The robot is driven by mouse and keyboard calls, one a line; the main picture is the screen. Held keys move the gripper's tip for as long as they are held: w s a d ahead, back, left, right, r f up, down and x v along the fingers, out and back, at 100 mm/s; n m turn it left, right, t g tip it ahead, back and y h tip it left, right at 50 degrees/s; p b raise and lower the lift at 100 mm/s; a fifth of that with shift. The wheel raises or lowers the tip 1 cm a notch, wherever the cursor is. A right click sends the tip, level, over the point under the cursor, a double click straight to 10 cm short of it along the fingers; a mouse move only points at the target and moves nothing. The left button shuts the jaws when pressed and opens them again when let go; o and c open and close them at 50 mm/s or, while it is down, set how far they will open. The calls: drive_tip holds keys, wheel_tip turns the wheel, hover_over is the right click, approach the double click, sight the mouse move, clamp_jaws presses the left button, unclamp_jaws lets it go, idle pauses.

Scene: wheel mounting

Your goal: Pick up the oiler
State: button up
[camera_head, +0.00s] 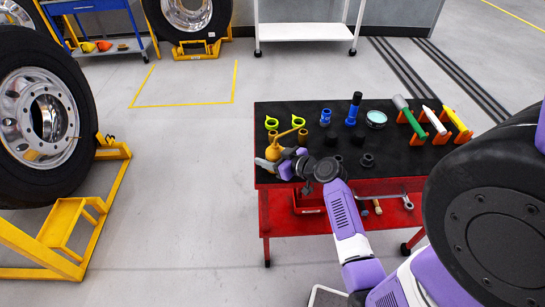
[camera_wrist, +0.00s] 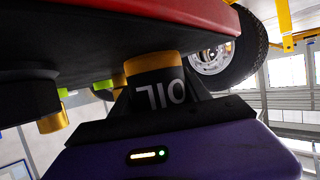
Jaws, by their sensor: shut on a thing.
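The oiler (camera_head: 273,151) is a golden-yellow can with a thin slanted spout, at the near left corner of the black-topped red table (camera_head: 225,115). My gripper (camera_head: 284,164) reaches it from the right and is shut on its body. In the wrist view the oiler's black band with the letters OIL (camera_wrist: 172,92) shows between my dark fingers, with a golden rim beside it. The picture there is upside down, with the table top above. My gripper hides part of the oiler in the head view. I cannot tell whether its base touches the table.
Two yellow-green rings (camera_head: 271,123), blue tools (camera_head: 353,109), a round gauge (camera_head: 376,118) and dark sockets (camera_head: 367,160) stand on the table. Marker-like tubes (camera_head: 409,114) lean in orange holders at right. A large wheel (camera_head: 42,115) stands at left. Grey floor between is clear.

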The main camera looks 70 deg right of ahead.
drive_tip(key=shift+r, duration=0.15)
wheel_tip(320, 180, up, 20)
idle(0.3)
